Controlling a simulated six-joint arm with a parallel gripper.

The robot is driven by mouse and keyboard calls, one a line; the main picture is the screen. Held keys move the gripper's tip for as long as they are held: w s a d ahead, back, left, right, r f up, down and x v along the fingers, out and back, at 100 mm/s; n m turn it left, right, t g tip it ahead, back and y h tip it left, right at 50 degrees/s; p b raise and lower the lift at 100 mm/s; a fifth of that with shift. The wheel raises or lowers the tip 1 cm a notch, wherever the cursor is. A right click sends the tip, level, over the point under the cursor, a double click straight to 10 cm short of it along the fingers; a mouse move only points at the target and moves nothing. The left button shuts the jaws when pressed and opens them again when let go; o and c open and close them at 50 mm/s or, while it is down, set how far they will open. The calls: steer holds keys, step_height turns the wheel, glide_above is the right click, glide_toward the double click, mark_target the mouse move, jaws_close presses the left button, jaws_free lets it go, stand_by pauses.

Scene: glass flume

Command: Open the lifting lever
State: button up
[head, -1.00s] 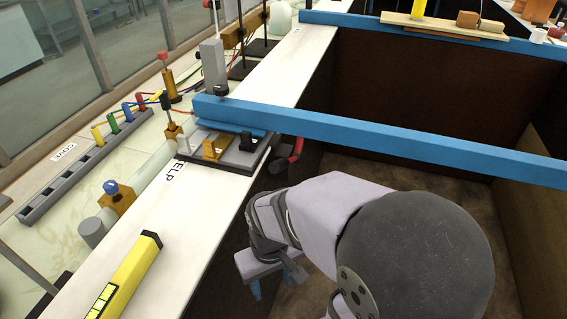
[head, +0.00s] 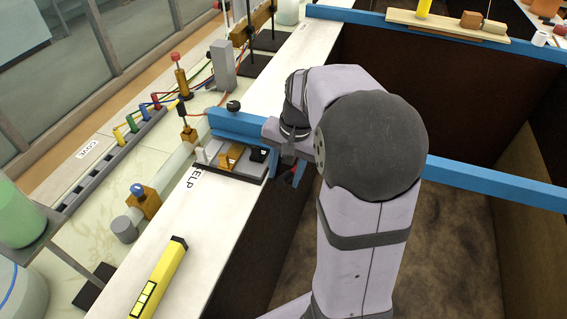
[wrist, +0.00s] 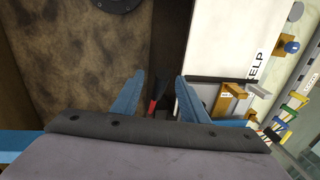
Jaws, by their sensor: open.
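A lever with a red grip (wrist: 156,92) shows in the wrist view between my two blue fingers; I take it for the lifting lever. My gripper (wrist: 158,98) is open, with one finger on each side of the lever in the picture. I cannot tell how far the lever is from the fingertips, and no contact is visible.
A blue beam (head: 490,188) crosses the channel right behind my wrist. A dark plate with small brass and black blocks (head: 232,160) sits on the white ledge (head: 160,220). A yellow level (head: 158,280) lies nearer. The channel's near part is open.

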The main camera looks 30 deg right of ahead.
mark_target(284, 176)
steer(key=shift+w+d+r+m+p, duration=0.25)
steer(key=shift+d+r, duration=0.1)
steer(key=shift+r, duration=0.2)
steer(key=shift+w+d+r+m+p, duration=0.1)
steer(key=shift+w+d+r+m, duration=0.2)
steer(key=shift+r, duration=0.2)
steer(key=shift+w+a+f+p, duration=0.15)
steer(key=shift+f+p, duration=0.1)
steer(key=shift+f, duration=1)
steer(key=shift+w+a+f+p, duration=0.1)
steer(key=shift+f+p, duration=0.2)
steer(key=shift+f, duration=0.9)
steer(key=shift+w+a+f+p, duration=0.15)
steer(key=shift+f+p, duration=0.1)
steer(key=shift+f, duration=1)
jaws_close()
